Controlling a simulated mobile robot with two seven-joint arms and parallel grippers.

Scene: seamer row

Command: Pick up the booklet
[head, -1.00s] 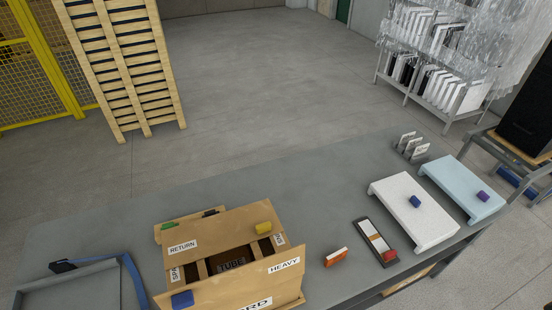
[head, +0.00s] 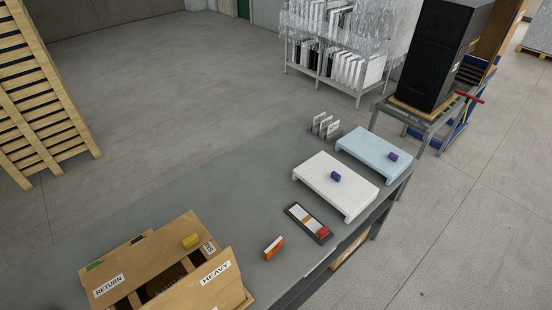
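No thing here is clearly marked as the booklet. Several thin white upright pieces (head: 325,125) stand in a row at the back edge of the grey table; they look like cards or booklets, but I cannot tell which. A small orange and white block (head: 273,248) lies on the table near the front edge. A dark tray (head: 296,212) beside it holds white strips and a red block (head: 324,232). Neither of my grippers is in view.
A cardboard box (head: 178,299) with labelled flaps stands at the lower left. A white stand (head: 350,199) bears a blue block; a pale blue stand (head: 358,144) bears a purple block. The grey table (head: 215,200) is clear behind the box. A rack (head: 300,67) stands beyond.

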